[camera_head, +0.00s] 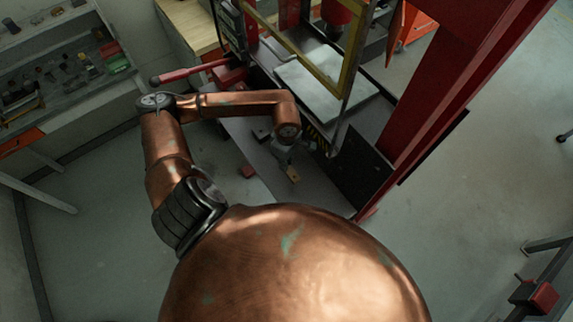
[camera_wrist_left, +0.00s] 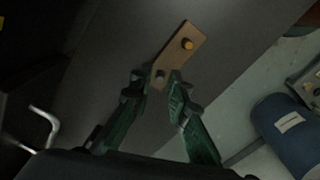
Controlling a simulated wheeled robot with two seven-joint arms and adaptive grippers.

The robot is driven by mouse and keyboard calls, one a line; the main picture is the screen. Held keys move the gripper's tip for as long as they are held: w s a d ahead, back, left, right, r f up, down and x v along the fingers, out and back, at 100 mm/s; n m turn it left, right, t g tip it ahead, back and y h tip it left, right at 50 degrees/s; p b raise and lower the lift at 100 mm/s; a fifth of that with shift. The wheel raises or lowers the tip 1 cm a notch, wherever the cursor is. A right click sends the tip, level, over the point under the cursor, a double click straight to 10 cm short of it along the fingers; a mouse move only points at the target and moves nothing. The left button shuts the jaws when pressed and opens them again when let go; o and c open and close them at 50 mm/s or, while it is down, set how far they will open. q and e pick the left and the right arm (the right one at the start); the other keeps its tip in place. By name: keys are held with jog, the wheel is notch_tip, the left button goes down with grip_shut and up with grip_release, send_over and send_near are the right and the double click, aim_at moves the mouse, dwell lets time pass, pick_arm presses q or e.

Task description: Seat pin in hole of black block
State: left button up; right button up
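My left gripper (camera_head: 287,163) points down over the dark grey work surface, at the end of my copper arm. In the left wrist view its green fingers (camera_wrist_left: 158,84) lie on either side of the near end of a small tan plate (camera_wrist_left: 178,57). The plate bears a yellow round stud (camera_wrist_left: 187,44) and a grey one (camera_wrist_left: 160,76); the grey one is between the fingertips. I cannot tell whether the fingers press on it. The plate also shows in the head view (camera_head: 293,174). I cannot single out the black block or its hole. My right gripper is not in view.
A red press frame (camera_head: 432,107) with a yellow-edged guard (camera_head: 352,55) and a pale plate (camera_head: 318,83) stands right and behind. A cluttered bench (camera_head: 70,75) is at the left.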

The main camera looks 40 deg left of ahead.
pick_arm(q)
grip_shut()
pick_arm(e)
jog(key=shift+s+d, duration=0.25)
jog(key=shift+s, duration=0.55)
pick_arm(q)
jog(key=shift+r, duration=0.1)
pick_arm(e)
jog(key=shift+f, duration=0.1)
